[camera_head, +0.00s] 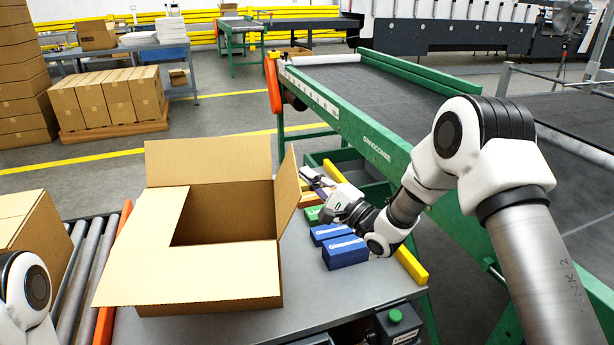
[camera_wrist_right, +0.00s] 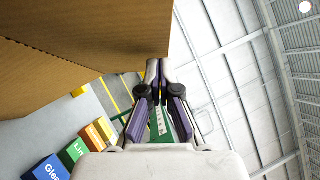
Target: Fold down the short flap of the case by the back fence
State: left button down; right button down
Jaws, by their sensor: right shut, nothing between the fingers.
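The open brown case (camera_head: 225,212) stands on the grey table. Its back flap (camera_head: 205,162) stands up and its narrow right flap (camera_head: 286,192) stands up, leaning slightly outward. The left (camera_head: 148,225) and front (camera_head: 190,278) flaps lie about level; exactly how they overlap is hard to tell. My right gripper (camera_head: 308,178) is shut and empty, just right of the upright right flap. In the right wrist view, its fingertips (camera_wrist_right: 152,68) are by the lower edge of a large cardboard panel (camera_wrist_right: 95,35); whether they touch cannot be told. My left gripper is out of view; only its arm shows.
Blue cartons (camera_head: 345,252) and a green carton (camera_head: 313,215) lie right of the case, below my right arm. A yellow bar (camera_head: 410,265) runs along the table's right edge. Rollers (camera_head: 82,265) and another brown box (camera_head: 28,225) are at the left. A green-framed conveyor (camera_head: 375,140) stands behind.

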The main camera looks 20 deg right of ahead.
jog(key=shift+a+r, duration=0.15)
jog(key=shift+a, duration=0.15)
